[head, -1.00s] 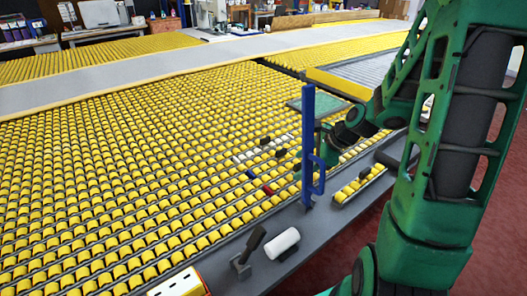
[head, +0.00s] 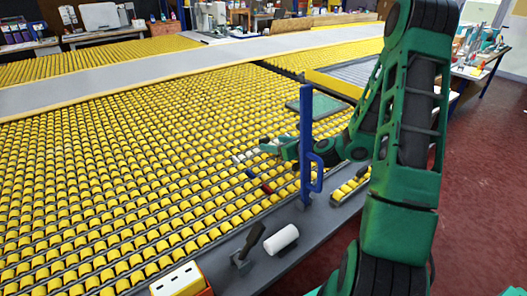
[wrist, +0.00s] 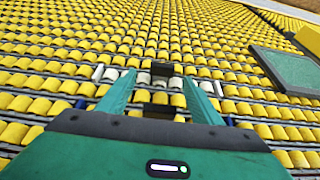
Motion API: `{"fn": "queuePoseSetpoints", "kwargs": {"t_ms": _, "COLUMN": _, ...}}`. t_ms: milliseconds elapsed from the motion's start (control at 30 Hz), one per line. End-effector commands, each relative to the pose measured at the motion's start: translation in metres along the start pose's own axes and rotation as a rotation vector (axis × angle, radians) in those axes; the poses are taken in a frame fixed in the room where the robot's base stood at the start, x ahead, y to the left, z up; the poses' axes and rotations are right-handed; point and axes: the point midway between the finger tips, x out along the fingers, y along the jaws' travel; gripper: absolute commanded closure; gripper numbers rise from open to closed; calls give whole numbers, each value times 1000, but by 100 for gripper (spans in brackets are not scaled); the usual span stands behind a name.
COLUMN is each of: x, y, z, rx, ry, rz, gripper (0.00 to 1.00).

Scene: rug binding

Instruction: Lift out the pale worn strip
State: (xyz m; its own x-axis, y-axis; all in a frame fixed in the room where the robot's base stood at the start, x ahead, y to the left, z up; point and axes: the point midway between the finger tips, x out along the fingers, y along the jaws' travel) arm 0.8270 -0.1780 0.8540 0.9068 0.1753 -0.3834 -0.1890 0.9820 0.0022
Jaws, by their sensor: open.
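The pale worn strip (wrist: 143,77) shows in the wrist view as a short row of whitish rollers among the yellow ones. A black block (wrist: 162,68) stands at its middle. In the head view the strip (head: 242,157) lies in the roller bed, partly hidden by my gripper. My gripper (wrist: 159,77) is open and empty, its fingertips over the strip and on either side of the black block. I cannot tell whether they touch the strip. In the head view my gripper (head: 268,147) is low over the bed.
A second black block (wrist: 160,110) is nearer my palm, with blue pieces (wrist: 80,104) out to the side. A blue upright post with a handle (head: 306,140) stands close to my arm. A green plate (wrist: 287,70) lies to the right. A white cylinder (head: 281,240) rests on the grey edge.

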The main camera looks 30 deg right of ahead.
Motion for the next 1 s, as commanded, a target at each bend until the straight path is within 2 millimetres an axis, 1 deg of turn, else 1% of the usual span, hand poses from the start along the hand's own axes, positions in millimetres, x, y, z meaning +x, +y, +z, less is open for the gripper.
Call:
{"fn": "queuePoseSetpoints", "kwargs": {"t_ms": 233, "x": 17, "y": -1, "z": 2, "rx": -3, "ry": -1, "rz": 2, "gripper": 41}}
{"fn": "queuePoseSetpoints", "kwargs": {"t_ms": 400, "x": 41, "y": -4, "z": 4, "rx": -4, "ry": 0, "rz": 3, "gripper": 41}}
{"fn": "queuePoseSetpoints", "kwargs": {"t_ms": 533, "x": 55, "y": -4, "z": 4, "rx": -3, "ry": 0, "rz": 1, "gripper": 41}}
{"fn": "queuePoseSetpoints", "kwargs": {"t_ms": 633, "x": 59, "y": -4, "z": 4, "rx": -3, "ry": 0, "rz": 0, "gripper": 41}}
{"fn": "queuePoseSetpoints", "kwargs": {"t_ms": 833, "x": 59, "y": -5, "z": 4, "rx": -2, "ry": 0, "rz": 0, "gripper": 41}}
{"fn": "queuePoseSetpoints", "kwargs": {"t_ms": 867, "x": 59, "y": -5, "z": 4, "rx": -2, "ry": 0, "rz": 0, "gripper": 45}}
{"fn": "queuePoseSetpoints", "kwargs": {"t_ms": 900, "x": 59, "y": -5, "z": 4, "rx": -2, "ry": 0, "rz": 0, "gripper": 55}}
{"fn": "queuePoseSetpoints", "kwargs": {"t_ms": 967, "x": 59, "y": -5, "z": 4, "rx": -2, "ry": 0, "rz": 0, "gripper": 69}}
{"fn": "queuePoseSetpoints", "kwargs": {"t_ms": 1000, "x": 59, "y": -5, "z": 4, "rx": -2, "ry": 0, "rz": 0, "gripper": 79}}
